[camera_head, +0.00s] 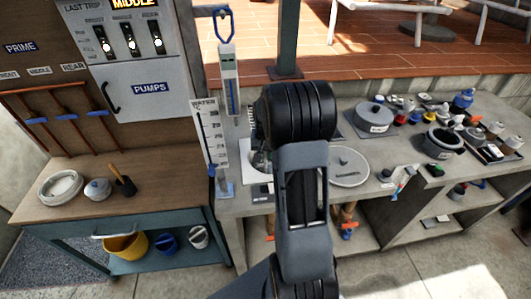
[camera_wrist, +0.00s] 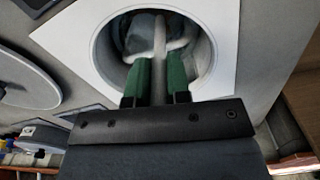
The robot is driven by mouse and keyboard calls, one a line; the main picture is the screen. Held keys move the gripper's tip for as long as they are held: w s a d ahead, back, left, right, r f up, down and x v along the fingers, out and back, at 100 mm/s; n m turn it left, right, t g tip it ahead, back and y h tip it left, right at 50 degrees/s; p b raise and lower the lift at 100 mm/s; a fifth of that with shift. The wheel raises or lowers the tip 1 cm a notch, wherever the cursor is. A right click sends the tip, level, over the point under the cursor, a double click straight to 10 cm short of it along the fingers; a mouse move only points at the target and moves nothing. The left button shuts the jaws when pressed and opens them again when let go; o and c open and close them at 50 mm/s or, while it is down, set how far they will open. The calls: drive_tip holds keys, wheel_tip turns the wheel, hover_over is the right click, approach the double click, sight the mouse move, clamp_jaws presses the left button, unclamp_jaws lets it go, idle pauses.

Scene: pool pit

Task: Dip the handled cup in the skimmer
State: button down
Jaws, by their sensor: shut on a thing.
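The skimmer shows in the wrist view as a round well in a white square plate (camera_wrist: 224,28). In the head view its plate (camera_head: 247,178) is partly hidden behind my arm. My gripper (camera_wrist: 158,78) has its green fingers shut on the grey upright handle of the handled cup (camera_wrist: 159,45). The fingertips overlap the well's opening in the wrist view. The pale cup body is beyond the fingers, within the outline of the well. I cannot tell how deep it sits or whether it touches water. In the head view my arm hides the gripper and cup.
A round lid (camera_head: 348,167) lies beside the skimmer; a grey lidded pot (camera_head: 375,115) stands behind it. A white water gauge (camera_head: 211,140) rises at the left. Several small items crowd the counter's right side. A wooden bench (camera_head: 140,180) is at the left.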

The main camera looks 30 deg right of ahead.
sight(266, 168)
drive_tip(key=shift+f+b, duration=2.5)
drive_tip(key=shift+f, duration=1.35)
drive_tip(key=shift+r+p, duration=5.95)
drive_tip(key=shift+r, duration=2.4)
drive_tip(key=shift+s+f, duration=0.1)
